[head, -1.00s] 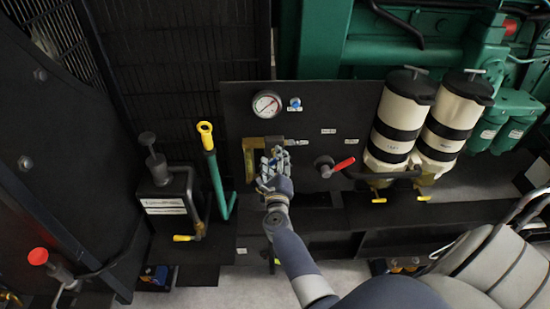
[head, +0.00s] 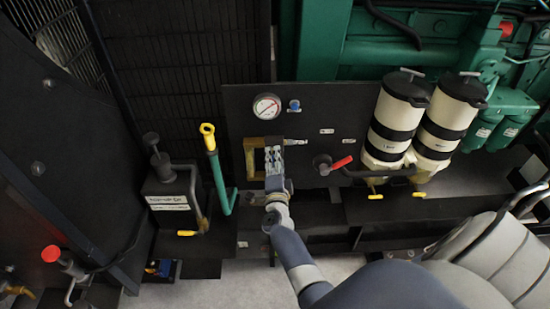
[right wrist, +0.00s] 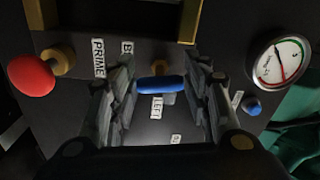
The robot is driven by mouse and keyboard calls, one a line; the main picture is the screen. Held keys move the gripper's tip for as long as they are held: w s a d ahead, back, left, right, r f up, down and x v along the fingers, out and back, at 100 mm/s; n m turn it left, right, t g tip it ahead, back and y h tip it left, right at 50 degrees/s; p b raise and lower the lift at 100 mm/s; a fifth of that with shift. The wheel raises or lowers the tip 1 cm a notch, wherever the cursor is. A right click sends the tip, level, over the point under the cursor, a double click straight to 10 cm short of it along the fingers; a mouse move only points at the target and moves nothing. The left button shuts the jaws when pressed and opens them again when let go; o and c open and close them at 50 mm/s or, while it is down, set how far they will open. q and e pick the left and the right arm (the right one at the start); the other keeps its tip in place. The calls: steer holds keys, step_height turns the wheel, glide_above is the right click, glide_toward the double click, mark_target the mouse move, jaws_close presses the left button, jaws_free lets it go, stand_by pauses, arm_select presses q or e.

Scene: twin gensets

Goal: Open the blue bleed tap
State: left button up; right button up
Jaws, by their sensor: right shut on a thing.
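The blue bleed tap handle (right wrist: 161,84) shows in the right wrist view as a short blue bar lying crosswise in front of the dark panel. It lies between the two fingers of my right gripper (right wrist: 160,75), which is shut on it. A "LEFT" label (right wrist: 158,108) sits just below the handle. In the head view my right gripper (head: 273,160) is at the black panel (head: 240,105), beside a brass frame (head: 251,158), and it hides the tap there. My left gripper is not in view.
A pressure gauge (head: 267,106) and a small blue knob (head: 294,106) are above the gripper. A red lever (head: 342,163) is to its right, near two filters (head: 399,115). A red knob (right wrist: 32,77) shows in the wrist view. A yellow-ended green handle (head: 217,170) stands left.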

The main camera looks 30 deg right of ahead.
steer(key=shift+w+r+n+p, duration=0.1)
steer(key=shift+r+n+p, duration=0.1)
steer(key=shift+n, duration=0.45)
steer(key=shift+w+r+n+p, duration=0.1)
steer(key=shift+n+p, duration=0.1)
steer(key=shift+n, duration=0.75)
steer(key=o, duration=1.1)
steer(key=shift+f, duration=0.25)
steer(key=shift+s+f, duration=0.1)
steer(key=shift+s, duration=0.05)
